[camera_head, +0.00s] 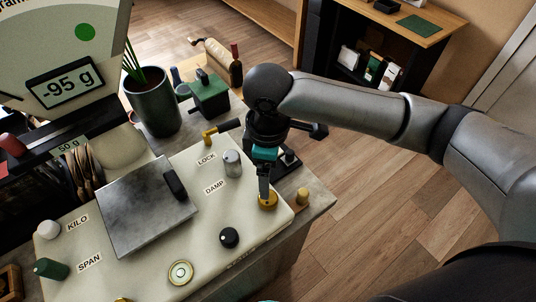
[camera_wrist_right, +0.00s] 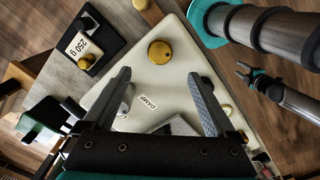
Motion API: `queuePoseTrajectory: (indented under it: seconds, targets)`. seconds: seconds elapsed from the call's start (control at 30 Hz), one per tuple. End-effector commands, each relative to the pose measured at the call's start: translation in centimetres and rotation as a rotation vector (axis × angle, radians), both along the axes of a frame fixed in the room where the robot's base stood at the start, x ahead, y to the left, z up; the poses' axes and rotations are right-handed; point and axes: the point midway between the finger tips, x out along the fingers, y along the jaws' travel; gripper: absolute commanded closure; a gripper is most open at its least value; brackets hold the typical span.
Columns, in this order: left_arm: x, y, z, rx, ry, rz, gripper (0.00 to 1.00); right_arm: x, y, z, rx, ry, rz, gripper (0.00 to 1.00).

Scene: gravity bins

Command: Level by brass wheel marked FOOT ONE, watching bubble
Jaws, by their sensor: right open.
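A round brass wheel (camera_head: 268,201) is at the right corner of the cream scale body (camera_head: 130,262). In the right wrist view, the brass wheel (camera_wrist_right: 160,52) lies just beyond and between my fingertips. My right gripper (camera_wrist_right: 160,78) is open and points down over that corner; no contact with the wheel is clear. No FOOT ONE marking is readable. The round bubble level (camera_head: 181,273) is on the front of the scale; its bubble is too small to place. What looks like my left gripper (camera_wrist_right: 246,72) is small at the wrist view's right; its jaws are unclear.
The LOCK lever (camera_head: 209,136), grey DAMP knob (camera_head: 232,162) and black knob (camera_head: 229,237) are close by. The steel pan (camera_head: 140,215) is left of them. A 250 g weight (camera_wrist_right: 87,24) sits on a black base beside the scale. The display (camera_head: 65,83) reads -95 g.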

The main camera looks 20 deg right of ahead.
Motion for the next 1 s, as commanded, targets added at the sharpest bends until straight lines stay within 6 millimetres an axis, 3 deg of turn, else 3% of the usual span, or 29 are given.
queuePoseTrajectory:
  seconds: [0.1, 0.3, 1.0]
  targets:
    - [0.0, 0.0, 0.2, 0.0, 0.0, 0.0, 0.5, 0.1, 0.0, 2.4, 0.002, -0.003, 0.0, 0.09]
    - [0.0, 0.0, 0.4, 0.0, 0.0, 0.0, 0.5, 0.0, 0.0, 4.4, 0.0, -0.001, -0.001, 0.09]
    - [0.0, 0.0, 0.4, 0.0, 0.0, 0.0, 0.5, -0.2, 0.4, 4.4, 0.013, -0.002, 0.001, 0.09]
